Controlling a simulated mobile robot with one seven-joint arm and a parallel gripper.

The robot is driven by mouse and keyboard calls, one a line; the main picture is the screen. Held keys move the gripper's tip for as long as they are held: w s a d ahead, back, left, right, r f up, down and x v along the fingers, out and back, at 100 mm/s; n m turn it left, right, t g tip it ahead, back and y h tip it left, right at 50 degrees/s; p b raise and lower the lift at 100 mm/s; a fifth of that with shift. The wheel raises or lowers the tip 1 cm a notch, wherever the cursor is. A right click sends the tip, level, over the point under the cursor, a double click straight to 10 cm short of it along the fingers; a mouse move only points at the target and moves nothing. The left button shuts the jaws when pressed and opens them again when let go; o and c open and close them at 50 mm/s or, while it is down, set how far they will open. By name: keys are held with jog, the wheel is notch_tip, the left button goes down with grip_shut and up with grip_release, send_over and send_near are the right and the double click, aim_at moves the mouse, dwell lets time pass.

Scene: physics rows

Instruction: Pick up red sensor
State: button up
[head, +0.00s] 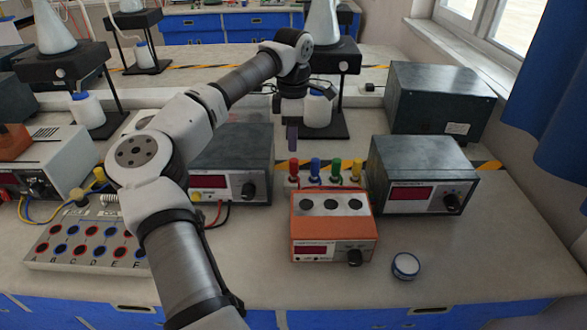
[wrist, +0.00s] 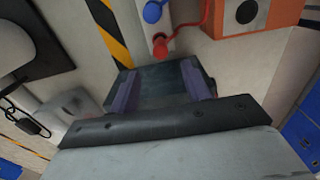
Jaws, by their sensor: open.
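The red sensor (head: 293,169) stands upright at the left end of a short row of coloured sensors, behind the orange box. It also shows in the wrist view (wrist: 160,47), just beyond my fingertips, with a red cable beside it. My gripper (head: 292,140) points down above and slightly behind the red sensor in the head view, apart from it. In the wrist view, my gripper (wrist: 160,83) has its two purplish fingers spread, with nothing held between them.
The blue sensor (head: 315,168) is close beside the red one, then green (head: 335,169) and yellow (head: 356,170). The orange box (head: 333,228) stands in front. Grey meters stand left (head: 231,165) and right (head: 420,176). A white bottle (head: 317,110) is behind.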

aim_at(294, 160)
jog(key=f+p, duration=0.1)
jog(key=f, duration=0.3)
jog(key=f+p, duration=0.1)
jog(key=f, duration=0.4)
jog(key=shift+s+d, duration=0.1)
jog(key=shift+d, duration=0.1)
jog(key=shift+c, duration=0.3)
grip_shut()
